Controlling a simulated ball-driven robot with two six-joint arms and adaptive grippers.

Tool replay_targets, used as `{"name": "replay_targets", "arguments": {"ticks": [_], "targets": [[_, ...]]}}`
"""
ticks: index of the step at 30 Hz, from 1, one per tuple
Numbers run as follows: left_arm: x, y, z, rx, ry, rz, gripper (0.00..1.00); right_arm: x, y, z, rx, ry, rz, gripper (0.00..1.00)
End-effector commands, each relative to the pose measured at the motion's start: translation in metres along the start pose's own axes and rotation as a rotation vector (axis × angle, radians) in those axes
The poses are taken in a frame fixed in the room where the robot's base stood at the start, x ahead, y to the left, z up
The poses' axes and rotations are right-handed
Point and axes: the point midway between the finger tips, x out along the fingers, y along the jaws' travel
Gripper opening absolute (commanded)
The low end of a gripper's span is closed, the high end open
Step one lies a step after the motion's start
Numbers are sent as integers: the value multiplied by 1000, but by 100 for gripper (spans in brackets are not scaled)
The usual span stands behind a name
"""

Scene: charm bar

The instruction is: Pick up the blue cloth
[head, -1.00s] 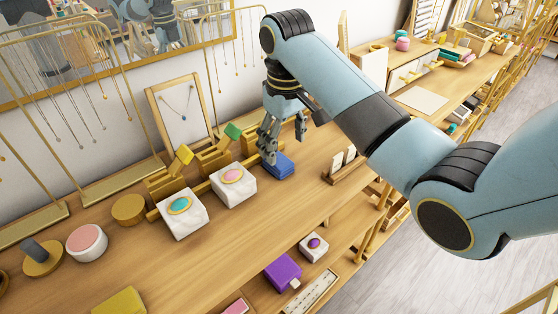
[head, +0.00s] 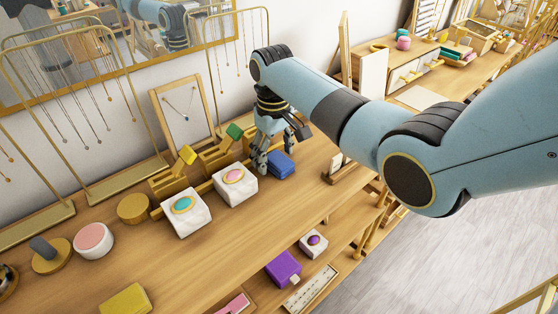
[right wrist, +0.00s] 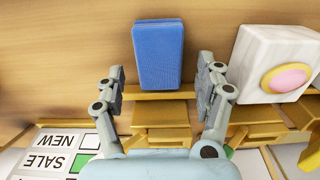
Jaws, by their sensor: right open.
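The blue cloth (head: 281,165) is a small folded block lying on the wooden counter, to the right of the white box with the pink stone. It also shows in the right wrist view (right wrist: 158,54), at the top centre, ahead of the fingers and in line with the gap between them. My right gripper (head: 262,163) is open and empty, just left of the cloth in the head view. Its fingers show in the right wrist view (right wrist: 165,85), spread wider than the cloth. I cannot tell whether a finger touches it. My left gripper is not in view.
White boxes with a pink stone (head: 235,184) and a teal stone (head: 185,213) stand left of the cloth. Wooden holders with a green block (head: 234,131) and a yellow block stand behind. A framed necklace (head: 183,112) leans at the wall.

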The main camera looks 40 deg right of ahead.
Motion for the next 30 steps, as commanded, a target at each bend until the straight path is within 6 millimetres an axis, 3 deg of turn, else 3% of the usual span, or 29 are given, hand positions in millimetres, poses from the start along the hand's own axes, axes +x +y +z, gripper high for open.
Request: {"name": "replay_targets", "arguments": {"ticks": [8, 22, 30], "targets": [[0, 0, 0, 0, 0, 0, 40, 6, 0, 0, 0, 1, 0, 71], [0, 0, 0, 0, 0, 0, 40, 6, 0, 0, 0, 0, 0, 12], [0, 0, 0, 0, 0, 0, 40, 5, 0, 0, 0, 1, 0, 12]]}}
